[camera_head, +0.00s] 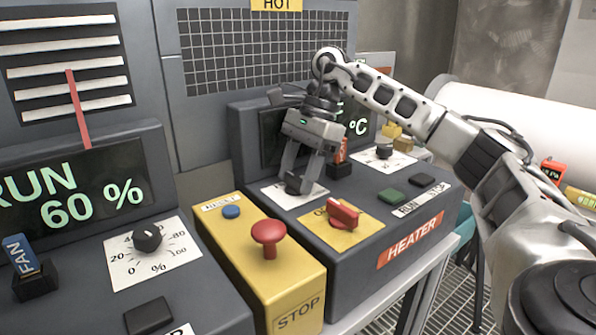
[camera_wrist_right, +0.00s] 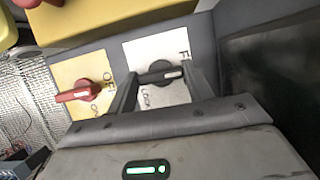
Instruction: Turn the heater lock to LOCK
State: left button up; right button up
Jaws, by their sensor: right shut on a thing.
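The heater lock is a black knob (camera_head: 293,186) on a white plate (camera_head: 313,198) on the heater's grey box. My right gripper (camera_head: 298,176) points down over it and is shut on the knob, with one finger on each side. In the right wrist view the knob (camera_wrist_right: 158,75) lies between the fingers, its pale pointer line toward the right. The plate (camera_wrist_right: 150,50) there shows an F near the upper right and LOCK at the lower left; the fingers partly cover the lettering. My left gripper is not in view.
A red switch (camera_head: 343,213) on a yellow plate sits close in front of the lock. A red mushroom button (camera_head: 268,236) stands on the yellow STOP box to the left. Green (camera_head: 391,195) and black (camera_head: 423,180) buttons are to the right. The heater display (camera_head: 358,125) is behind my gripper.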

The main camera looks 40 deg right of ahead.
jog(key=shift+m, duration=0.3)
jog(key=shift+s+m+t, duration=0.1)
jog(key=shift+m+t, duration=0.4)
jog(key=shift+m, duration=0.5)
jog(key=m+t+h, duration=0.1)
jog(key=m, duration=0.2)
jog(key=m+t+b, duration=0.1)
jog(key=m, duration=0.2)
jog(key=shift+s+a+h, duration=0.1)
jog(key=shift+h, duration=0.3)
jog(key=m+h, duration=0.1)
jog(key=m, duration=0.2)
jog(key=m+t+h, duration=0.1)
jog(key=m, duration=0.1)
jog(key=shift+a+m+p, duration=0.15)
jog(key=shift+m+p, duration=0.15)
jog(key=shift+m, duration=0.1)
jog(key=shift+r+m+h, duration=0.1)
jog(key=shift+m+h, duration=0.4)
jog(key=shift+m, duration=0.7)
jog(key=shift+a+m, duration=0.1)
jog(key=shift+m, duration=0.3)
